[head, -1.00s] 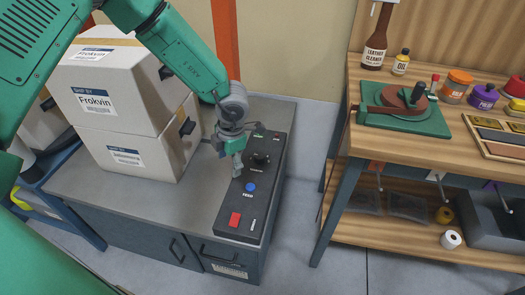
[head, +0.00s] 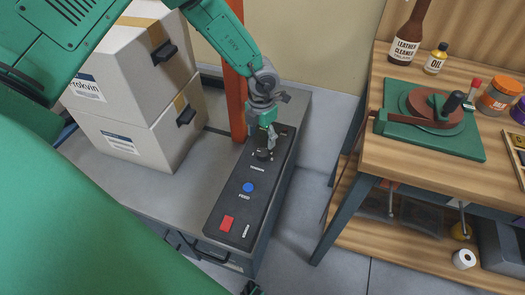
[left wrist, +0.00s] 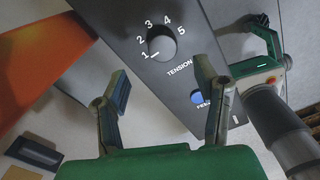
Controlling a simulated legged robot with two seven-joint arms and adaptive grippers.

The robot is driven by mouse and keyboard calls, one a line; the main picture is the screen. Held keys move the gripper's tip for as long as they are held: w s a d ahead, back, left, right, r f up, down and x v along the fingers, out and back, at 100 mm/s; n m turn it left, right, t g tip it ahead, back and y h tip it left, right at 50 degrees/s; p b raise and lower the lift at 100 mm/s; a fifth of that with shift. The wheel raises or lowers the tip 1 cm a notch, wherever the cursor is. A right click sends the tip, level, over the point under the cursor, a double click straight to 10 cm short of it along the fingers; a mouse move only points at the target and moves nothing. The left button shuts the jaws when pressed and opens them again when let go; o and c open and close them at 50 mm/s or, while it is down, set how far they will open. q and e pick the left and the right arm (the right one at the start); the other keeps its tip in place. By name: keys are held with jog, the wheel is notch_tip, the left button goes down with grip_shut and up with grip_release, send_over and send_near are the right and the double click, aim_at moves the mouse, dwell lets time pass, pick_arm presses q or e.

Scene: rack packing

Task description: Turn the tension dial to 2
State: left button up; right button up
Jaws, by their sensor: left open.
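The black control panel (head: 226,207) lies on top of the grey cabinet. Its round tension dial (head: 264,156) is near the far end, partly hidden by my left gripper (head: 270,143). In the left wrist view, the dial (left wrist: 162,43) shows clearly with numbers 1 to 5 around it, and its white mark points at 1. My left gripper (left wrist: 162,72) is open, with its fingers apart below the dial in that view and nothing between them. A green and grey arm part, apparently my right gripper (left wrist: 268,65), shows at the right; its jaws are unclear.
A blue feed button (head: 248,187) and a red button (head: 227,223) sit nearer on the panel. Stacked boxes (head: 140,120) stand left of it, and an orange post (head: 235,105) rises close behind. A wooden workbench (head: 385,155) stands at the right across a floor gap.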

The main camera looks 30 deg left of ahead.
aim_at(262, 152)
pick_arm(q)
jog(key=f, duration=0.6)
jog(key=shift+d, duration=0.25)
jog(key=shift+f, duration=0.6)
jog(key=shift+a, duration=0.1)
jog(key=c, duration=1.1)
